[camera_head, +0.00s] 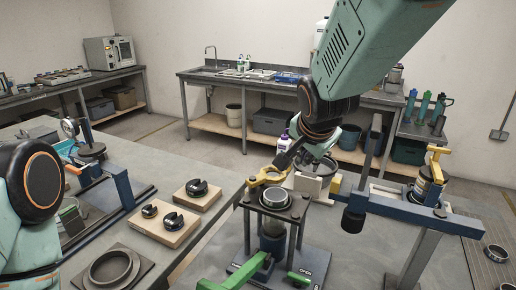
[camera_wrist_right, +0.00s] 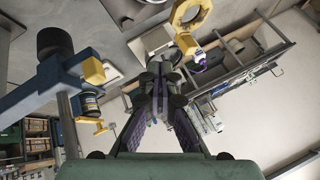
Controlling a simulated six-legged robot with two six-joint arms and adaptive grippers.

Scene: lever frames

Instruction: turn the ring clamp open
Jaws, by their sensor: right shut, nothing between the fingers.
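A yellow ring (camera_head: 267,178), which looks like the ring clamp, sits at the top of a dark post stand (camera_head: 246,220). It also shows at the top of the right wrist view (camera_wrist_right: 190,13). A grey round cup (camera_head: 275,198) sits beside it on the stand. Green handles (camera_head: 246,272) lie low at the stand's base, by a plate marked OPEN (camera_head: 312,272). My right gripper (camera_head: 284,161) is above and close beside the yellow ring; contact is unclear in the head view. In the right wrist view its fingers (camera_wrist_right: 160,80) are together and empty. My left gripper is out of view.
A blue beam (camera_head: 400,208) with a dark knob stands to the right, near a yellow-topped canister (camera_head: 432,180). Wooden blocks with black rings (camera_head: 177,222) and a square base with a grey ring (camera_head: 112,268) lie left. A sink bench (camera_head: 260,85) stands behind.

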